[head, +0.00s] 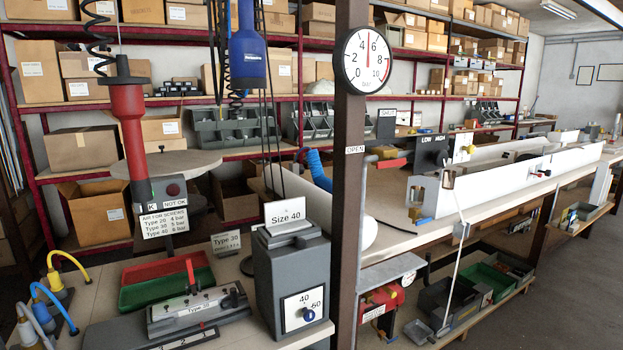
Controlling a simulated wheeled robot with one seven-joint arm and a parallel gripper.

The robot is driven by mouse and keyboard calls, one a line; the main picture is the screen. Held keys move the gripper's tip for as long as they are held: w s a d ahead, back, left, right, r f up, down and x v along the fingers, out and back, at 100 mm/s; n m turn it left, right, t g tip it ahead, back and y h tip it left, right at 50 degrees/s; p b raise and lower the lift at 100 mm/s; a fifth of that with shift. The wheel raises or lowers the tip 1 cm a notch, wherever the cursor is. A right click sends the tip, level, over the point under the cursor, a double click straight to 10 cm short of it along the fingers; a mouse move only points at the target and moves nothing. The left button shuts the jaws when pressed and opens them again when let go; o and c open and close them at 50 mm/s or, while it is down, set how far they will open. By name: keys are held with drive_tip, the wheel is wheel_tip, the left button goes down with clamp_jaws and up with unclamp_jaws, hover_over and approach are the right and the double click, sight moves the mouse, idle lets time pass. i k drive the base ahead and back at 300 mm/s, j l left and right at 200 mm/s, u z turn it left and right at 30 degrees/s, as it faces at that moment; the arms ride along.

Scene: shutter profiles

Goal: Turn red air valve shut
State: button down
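The red valve handle (391,163) sits just right of the dark post, below a brass-coloured fitting (382,152). It looks roughly level, with its free end to the right. An "OPEN" label (355,150) is on the post to its left, and a "SHUT" label (387,112) stands above it. A round pressure gauge (362,60) on the post has its red needle pointing nearly straight up, between 4 and 6. My gripper does not show in the head view.
The dark post (347,220) stands upright in front of the workbench. A grey box with a dial (292,285), a red tray (165,280) and a hanging red tool (130,125) are at left. A long white profile (510,180) lies along the bench at right. Open floor (560,285) shows at lower right.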

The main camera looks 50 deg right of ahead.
sight(393, 162)
drive_tip(key=i+z, duration=0.1)
drive_tip(key=z, duration=1.6)
